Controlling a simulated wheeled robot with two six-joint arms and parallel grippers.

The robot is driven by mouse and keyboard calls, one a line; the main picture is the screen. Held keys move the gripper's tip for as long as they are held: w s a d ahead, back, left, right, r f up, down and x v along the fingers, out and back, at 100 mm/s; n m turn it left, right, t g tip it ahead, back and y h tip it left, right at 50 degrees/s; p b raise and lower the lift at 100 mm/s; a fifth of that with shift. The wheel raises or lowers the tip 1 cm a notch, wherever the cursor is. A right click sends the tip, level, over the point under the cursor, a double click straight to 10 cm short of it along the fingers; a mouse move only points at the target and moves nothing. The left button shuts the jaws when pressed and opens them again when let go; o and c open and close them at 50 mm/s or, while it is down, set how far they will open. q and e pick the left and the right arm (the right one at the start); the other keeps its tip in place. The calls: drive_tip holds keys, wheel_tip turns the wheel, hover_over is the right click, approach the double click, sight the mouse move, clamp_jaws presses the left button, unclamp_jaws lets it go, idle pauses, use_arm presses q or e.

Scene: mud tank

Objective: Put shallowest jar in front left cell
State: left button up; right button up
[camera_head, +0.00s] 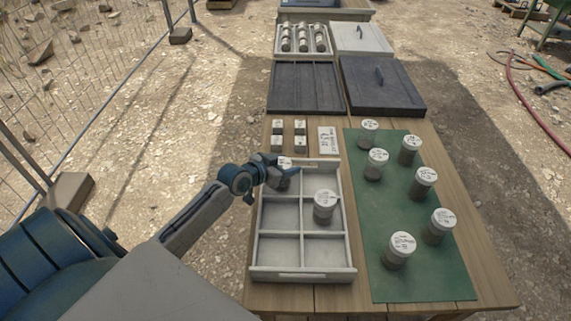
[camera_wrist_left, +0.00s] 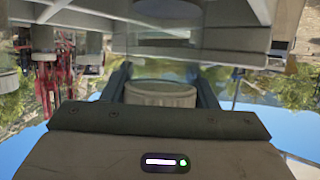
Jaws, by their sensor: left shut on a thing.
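My left gripper (camera_head: 286,176) is shut on a jar with a pale labelled lid (camera_head: 284,163). It is at the back left cell of the grey six-cell tray (camera_head: 352,258); whether the jar touches the cell floor cannot be told. In the left wrist view the held jar (camera_wrist_left: 160,94) shows between the two fingers. Another white-lidded jar (camera_head: 325,206) stands in the middle right cell. The front left cell (camera_head: 279,250) is empty. Several jars, such as the front one (camera_head: 399,249), stand upright on the green mat (camera_head: 410,286). My right gripper is out of view.
Small labelled blocks (camera_head: 300,127) and a written card (camera_head: 328,140) lie behind the tray on the wooden table (camera_head: 480,255). Farther back are a dark empty tray (camera_head: 305,86), a dark lid with handle (camera_head: 385,85) and a rack of tubes (camera_head: 303,39).

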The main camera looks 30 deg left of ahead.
use_arm(q)
drive_tip(key=shift+r, duration=0.1)
drive_tip(key=o, duration=1.2)
